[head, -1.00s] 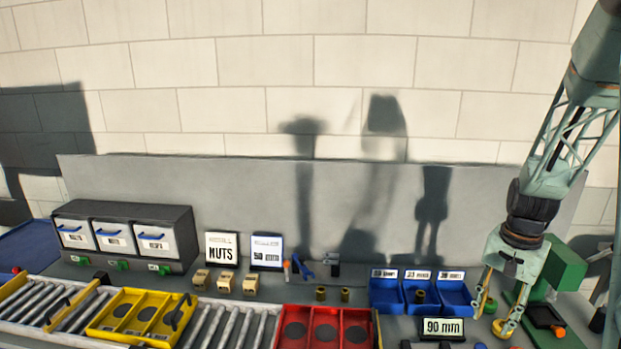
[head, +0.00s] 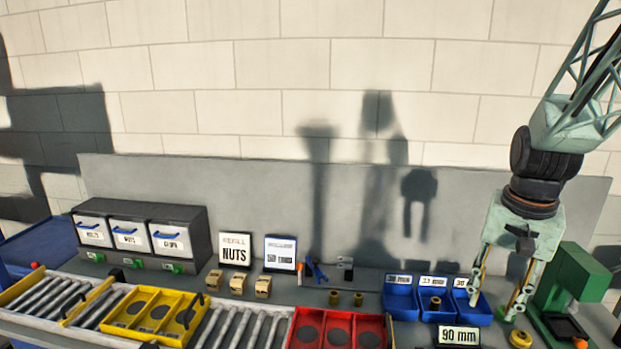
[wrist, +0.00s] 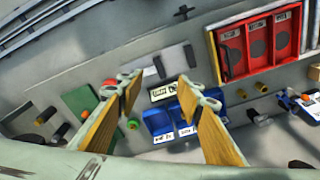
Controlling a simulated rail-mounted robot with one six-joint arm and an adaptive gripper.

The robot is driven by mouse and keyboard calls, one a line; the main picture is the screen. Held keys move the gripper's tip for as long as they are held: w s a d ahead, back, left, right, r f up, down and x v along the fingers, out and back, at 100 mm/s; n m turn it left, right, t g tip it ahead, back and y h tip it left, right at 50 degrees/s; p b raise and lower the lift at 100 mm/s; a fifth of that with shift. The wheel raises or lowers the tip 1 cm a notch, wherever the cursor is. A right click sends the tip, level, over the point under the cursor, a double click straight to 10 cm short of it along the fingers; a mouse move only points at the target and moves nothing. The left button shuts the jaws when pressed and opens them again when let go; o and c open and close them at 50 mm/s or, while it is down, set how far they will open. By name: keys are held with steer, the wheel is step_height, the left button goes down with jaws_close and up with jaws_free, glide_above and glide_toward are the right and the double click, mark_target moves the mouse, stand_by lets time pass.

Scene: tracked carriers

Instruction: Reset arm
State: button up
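My gripper (head: 493,306) hangs at the right of the head view, in front of the right end of the blue bins (head: 436,304) and left of the green press-like device (head: 568,290). Its two fingers are spread apart, with nothing between them. In the wrist view, the two wooden-faced fingers of my gripper (wrist: 155,95) are also apart and empty. The blue bins show beyond and between them (wrist: 160,121). The fingers are above the bench, and their exact height is hard to tell.
A yellow tray (head: 130,322) sits on the roller conveyor (head: 232,327). A red tray (head: 296,336) stands mid-front. A "90 mm" sign (head: 459,337), a yellow round part (head: 520,339) and two brass parts (head: 334,298) are nearby. A drawer cabinet (head: 200,222) stands at left.

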steer(key=s+a+r+n+t+b, duration=0.1)
steer(key=s+a+r+n, duration=0.3)
steer(key=s+a+r, duration=0.6)
steer(key=s+a+n+t+b, duration=0.1)
steer(key=s+a, duration=0.3)
steer(key=s, duration=0.4)
steer(key=s+a+r+n+b, duration=0.1)
steer(key=s+a, duration=0.3)
steer(key=s, duration=0.4)
steer(key=shift+r+n+t, duration=0.3)
steer(key=shift+n+t, duration=0.1)
steer(key=shift+n, duration=0.3)
steer(key=shift+a, duration=0.1)
stand_by(1.5)
